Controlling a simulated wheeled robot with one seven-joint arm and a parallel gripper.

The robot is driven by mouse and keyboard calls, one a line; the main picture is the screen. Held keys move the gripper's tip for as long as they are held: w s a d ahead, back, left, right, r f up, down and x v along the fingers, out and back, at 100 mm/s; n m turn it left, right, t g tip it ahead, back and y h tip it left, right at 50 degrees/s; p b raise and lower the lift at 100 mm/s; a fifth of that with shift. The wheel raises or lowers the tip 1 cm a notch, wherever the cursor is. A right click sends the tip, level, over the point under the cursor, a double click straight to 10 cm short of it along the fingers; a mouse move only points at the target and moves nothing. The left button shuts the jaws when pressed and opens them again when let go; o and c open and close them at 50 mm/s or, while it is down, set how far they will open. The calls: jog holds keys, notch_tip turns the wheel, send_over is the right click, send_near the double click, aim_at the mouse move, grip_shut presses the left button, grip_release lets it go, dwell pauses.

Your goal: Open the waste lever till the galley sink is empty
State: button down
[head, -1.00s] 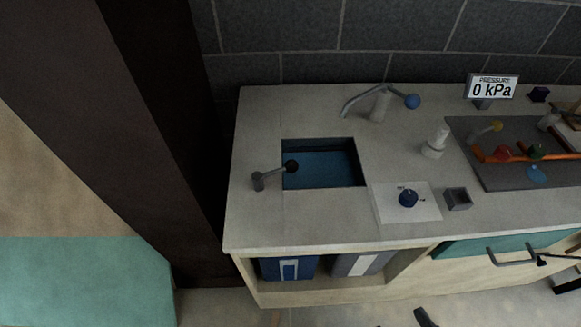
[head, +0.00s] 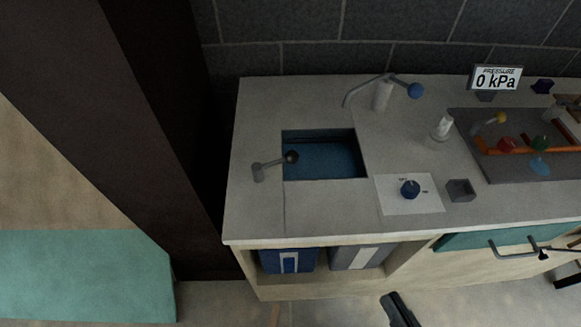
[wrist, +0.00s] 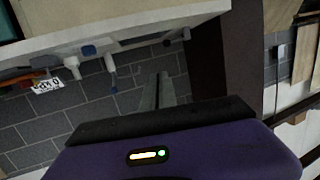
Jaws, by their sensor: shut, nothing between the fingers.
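The galley sink (head: 322,160) is a rectangular basin in the left part of the counter, with blue water in it. A grey lever with a dark ball knob (head: 290,157) stands on a short post (head: 258,172) at the sink's left edge. Its arm points right, and the knob is over the basin's left side. My gripper (head: 398,308) shows as a dark shape at the bottom edge of the head view, below the counter front and well apart from the lever. Its fingers (wrist: 162,90) are shut and empty in the wrist view.
A faucet (head: 382,94) with a blue knob stands behind the sink. The pressure sign (head: 497,77) reads 0 kPa. A dark partition (head: 165,130) rises left of the counter.

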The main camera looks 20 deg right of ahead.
aim_at(294, 161)
jog(key=w+a+f+n+b, duration=0.1)
jog(key=w+a+n+b, duration=0.1)
jog(key=w+n, duration=0.3)
jog(key=w+a+f+n+h+b, duration=0.1)
jog(key=w+a+n+b, duration=0.1)
jog(key=w+n, duration=0.3)
jog(key=w+a+f+n+b, duration=0.1)
jog(key=w+n, duration=0.4)
jog(key=w, duration=0.6)
jog(key=shift+a+f+n+h+b, duration=0.15)
jog(key=shift+a+n+h+b, duration=0.35)
jog(key=shift+b, duration=0.7)
jog(key=shift+s+d+f+n, duration=0.15)
jog(key=shift+f+n, duration=0.15)
jog(key=p+x, duration=0.1)
jog(key=x, duration=1.3)
jog(key=shift+f, duration=0.1)
jog(key=shift+d+p, duration=0.1)
jog(key=shift+p, duration=0.3)
